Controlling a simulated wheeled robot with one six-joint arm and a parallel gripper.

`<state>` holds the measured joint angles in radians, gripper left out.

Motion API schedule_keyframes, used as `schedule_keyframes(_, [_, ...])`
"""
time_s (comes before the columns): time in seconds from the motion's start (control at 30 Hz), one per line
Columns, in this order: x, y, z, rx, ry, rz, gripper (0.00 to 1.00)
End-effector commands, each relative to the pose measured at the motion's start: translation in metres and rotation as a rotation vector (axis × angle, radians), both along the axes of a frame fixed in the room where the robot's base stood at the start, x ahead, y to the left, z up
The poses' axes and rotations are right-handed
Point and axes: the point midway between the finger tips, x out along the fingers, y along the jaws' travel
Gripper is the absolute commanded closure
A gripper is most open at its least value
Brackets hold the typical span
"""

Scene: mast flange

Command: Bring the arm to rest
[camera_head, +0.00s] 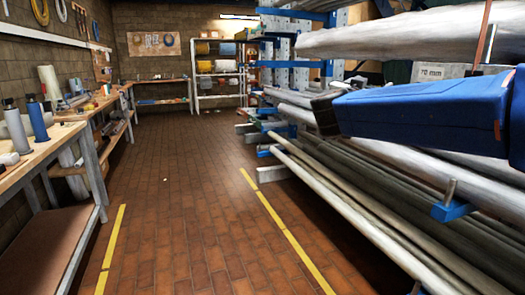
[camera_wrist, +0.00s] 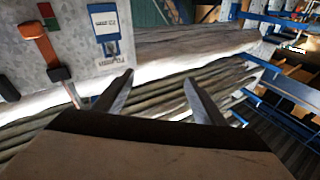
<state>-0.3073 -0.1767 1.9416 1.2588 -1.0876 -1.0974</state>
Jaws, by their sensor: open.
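My gripper (camera_wrist: 159,77) shows in the wrist view with its two grey fingers spread apart. Nothing is held between them. Beyond the fingers lie long metal pipes (camera_wrist: 215,75) on a rack; I cannot tell how far off they are. In the head view I cannot make out the gripper's fingers.
A rack of long pipes (camera_head: 340,205) with blue supports fills the head view's right side. A workbench (camera_head: 70,135) with bottles and tools runs along the left wall. A shelf (camera_head: 218,98) stands at the back. The brick floor (camera_head: 185,200) between is clear, with yellow lines.

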Motion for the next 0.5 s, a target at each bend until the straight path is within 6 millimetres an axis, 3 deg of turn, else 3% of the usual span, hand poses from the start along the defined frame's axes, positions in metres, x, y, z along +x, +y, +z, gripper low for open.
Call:
schedule_keyframes(0.13, [-0.005,0.02,0.001,-0.02,-0.016,0.23,0.35])
schedule_keyframes(0.27, [-0.016,0.045,-0.013,-0.026,0.02,0.424,0.35])
schedule_keyframes(0.37, [-0.03,0.064,-0.034,-0.023,0.078,0.56,0.35])
schedule_keyframes(0.5, [-0.059,0.088,-0.076,-0.008,0.202,0.724,0.35])
